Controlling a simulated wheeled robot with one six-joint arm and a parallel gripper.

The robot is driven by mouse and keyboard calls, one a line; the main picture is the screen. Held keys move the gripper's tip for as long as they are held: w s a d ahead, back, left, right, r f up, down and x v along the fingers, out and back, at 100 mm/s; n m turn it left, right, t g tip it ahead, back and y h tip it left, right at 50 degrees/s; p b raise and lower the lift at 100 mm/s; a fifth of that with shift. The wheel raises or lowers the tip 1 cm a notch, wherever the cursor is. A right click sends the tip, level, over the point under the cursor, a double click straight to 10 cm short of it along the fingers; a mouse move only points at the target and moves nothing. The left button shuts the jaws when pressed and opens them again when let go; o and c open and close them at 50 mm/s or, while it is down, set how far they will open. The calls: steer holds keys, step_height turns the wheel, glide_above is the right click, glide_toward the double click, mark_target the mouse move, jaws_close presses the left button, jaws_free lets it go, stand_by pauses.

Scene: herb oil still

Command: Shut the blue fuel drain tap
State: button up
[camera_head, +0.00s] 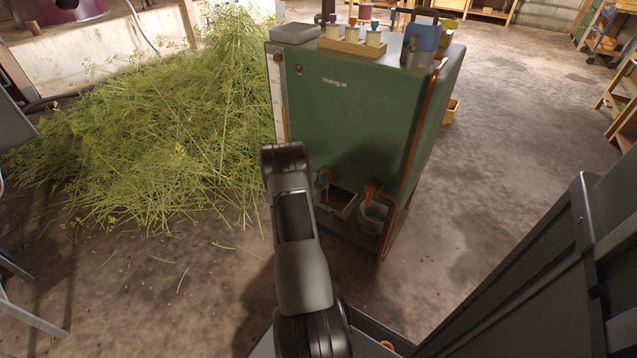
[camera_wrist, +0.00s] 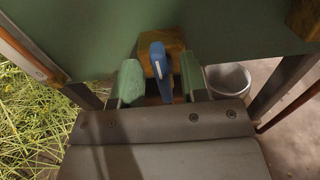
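The blue tap lever (camera_wrist: 160,66), with a pale stripe, sits in front of a brass-coloured valve body (camera_wrist: 174,48) on the green tank. In the wrist view it runs nearly upright in the picture. My gripper (camera_wrist: 161,78) is open, with one green-tipped finger on each side of the lever and a gap showing on both sides. My fingers are hidden there behind my own arm.
A grey bucket (camera_head: 373,217) stands under a second, brass tap (camera_head: 373,189) to the right, beside an open tray (camera_head: 341,203). A copper pipe (camera_head: 415,135) runs down the tank's right edge. Cut herbs (camera_head: 160,140) are heaped on the left. Bottles (camera_head: 352,35) stand on top.

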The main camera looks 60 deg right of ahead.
steer(key=shift+d, duration=0.2)
steer(key=shift+c, duration=0.5)
jaws_close()
steer(key=shift+a, duration=0.2)
steer(key=shift+d, duration=0.1)
